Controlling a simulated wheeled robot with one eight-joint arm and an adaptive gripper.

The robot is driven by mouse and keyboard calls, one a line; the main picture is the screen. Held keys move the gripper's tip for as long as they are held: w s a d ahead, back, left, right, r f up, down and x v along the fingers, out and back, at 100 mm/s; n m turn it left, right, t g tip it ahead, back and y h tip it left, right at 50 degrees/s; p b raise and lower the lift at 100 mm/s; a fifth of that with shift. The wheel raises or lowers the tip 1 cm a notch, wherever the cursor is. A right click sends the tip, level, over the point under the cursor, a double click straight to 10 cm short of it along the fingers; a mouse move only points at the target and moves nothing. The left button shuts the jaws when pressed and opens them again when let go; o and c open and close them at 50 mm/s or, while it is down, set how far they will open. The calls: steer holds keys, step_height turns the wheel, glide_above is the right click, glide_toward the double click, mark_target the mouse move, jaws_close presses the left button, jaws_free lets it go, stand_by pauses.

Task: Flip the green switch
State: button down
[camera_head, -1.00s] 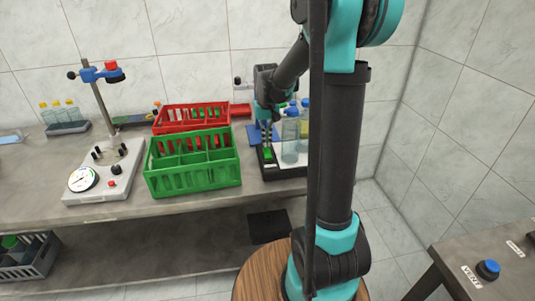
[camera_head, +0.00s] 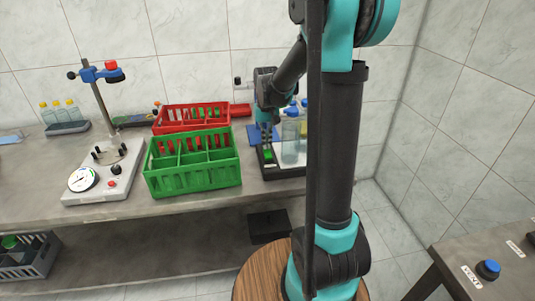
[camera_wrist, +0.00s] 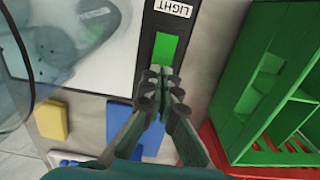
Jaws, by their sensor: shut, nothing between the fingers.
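The green switch (camera_wrist: 166,48) sits in a black strip beside a label reading LIGHT (camera_wrist: 173,8), upside down in the wrist view. In the head view the switch (camera_head: 268,155) is a small green patch at the front of a dark-edged unit, right of the green crate. My gripper (camera_wrist: 160,72) is shut and empty, its fingertips at the near edge of the switch in the wrist view. In the head view my gripper (camera_head: 266,140) points down just above the switch. I cannot tell whether the fingertips touch it.
The green crate (camera_head: 193,180) stands left of the switch, with the red crate (camera_head: 165,124) behind it. Bottles (camera_head: 290,140) stand on the unit just right of my gripper. A gauge stand (camera_head: 100,190) is further left. A yellow block (camera_wrist: 51,120) lies near the unit.

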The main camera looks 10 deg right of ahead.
steer(key=shift+f, duration=0.65)
stand_by(0.3)
steer(key=shift+r, duration=3.5)
